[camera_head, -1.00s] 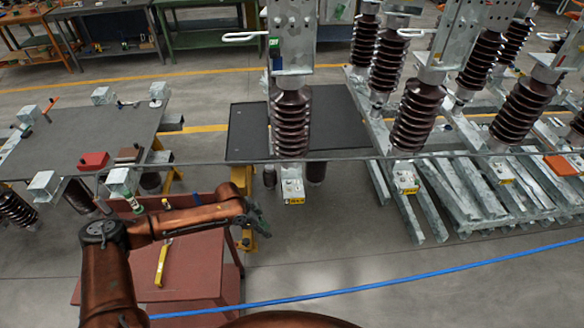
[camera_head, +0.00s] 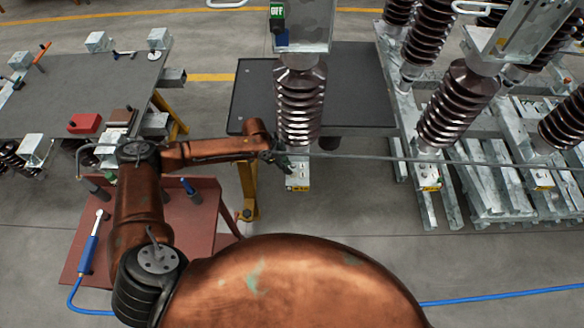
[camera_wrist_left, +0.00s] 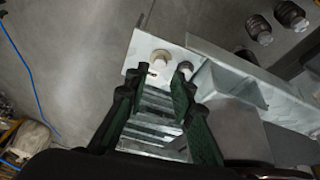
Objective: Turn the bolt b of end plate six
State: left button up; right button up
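A galvanised end plate (camera_head: 298,176) with a small coloured label sits at the foot of a brown ribbed insulator (camera_head: 300,105) in the head view. In the left wrist view, the plate (camera_wrist_left: 143,48) carries two bolt heads: one pale bolt (camera_wrist_left: 160,58) and another bolt (camera_wrist_left: 185,67) beside the right fingertip. I cannot tell which one is bolt b. My left gripper (camera_head: 281,160) is beside the plate's left side. In the left wrist view, its dark green fingers (camera_wrist_left: 155,88) are apart with nothing held between them. My right gripper is not in view.
A red cart (camera_head: 205,215) with a blue-handled tool (camera_head: 90,245) stands below my left arm. A dark table (camera_head: 350,90) is behind the insulator. More insulators on galvanised frames (camera_head: 490,185) stand at the right. A blue hose (camera_head: 500,294) crosses the floor.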

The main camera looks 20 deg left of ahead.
aim_at(293, 174)
pick_arm(q)
jog(key=shift+x, duration=2.35)
jog(key=shift+a, duration=0.1)
grip_shut()
